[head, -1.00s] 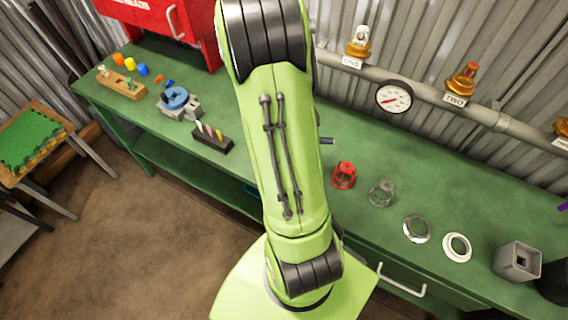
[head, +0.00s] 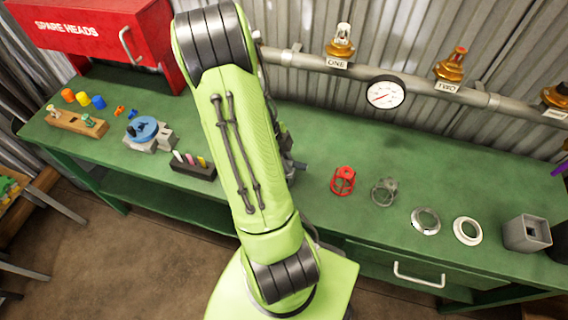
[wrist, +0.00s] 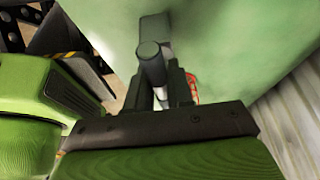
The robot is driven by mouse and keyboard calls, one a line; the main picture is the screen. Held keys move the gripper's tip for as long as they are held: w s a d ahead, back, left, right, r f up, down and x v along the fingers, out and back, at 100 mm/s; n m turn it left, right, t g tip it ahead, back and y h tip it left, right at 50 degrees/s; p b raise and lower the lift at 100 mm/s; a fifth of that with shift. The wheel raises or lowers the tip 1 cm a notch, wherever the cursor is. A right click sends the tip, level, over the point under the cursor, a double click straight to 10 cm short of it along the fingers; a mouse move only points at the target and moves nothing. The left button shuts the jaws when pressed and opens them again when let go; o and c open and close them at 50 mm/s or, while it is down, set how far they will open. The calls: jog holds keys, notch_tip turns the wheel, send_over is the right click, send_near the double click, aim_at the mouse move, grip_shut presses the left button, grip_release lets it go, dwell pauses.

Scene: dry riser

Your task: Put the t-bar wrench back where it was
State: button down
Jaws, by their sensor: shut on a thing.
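My gripper (wrist: 160,90) is shut on a grey round bar, the t-bar wrench (wrist: 151,62), in the wrist view. A wider grey block shows just beyond the bar's end, over the green bench top (wrist: 225,40). In the head view my green arm hides most of the gripper and wrench. Only a short grey bar end (head: 300,166) shows at the arm's right side, above the bench (head: 330,130). I cannot tell whether the wrench touches the bench.
Right of the arm stand a red cage (head: 343,181), a grey cage (head: 383,191), two rings (head: 467,231) and a square grey socket block (head: 527,233). A pipe with a gauge (head: 386,92) runs behind.

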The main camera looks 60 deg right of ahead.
jog(key=shift+f, duration=0.25)
jog(key=shift+f, duration=0.1)
jog(key=c, duration=1)
grip_release()
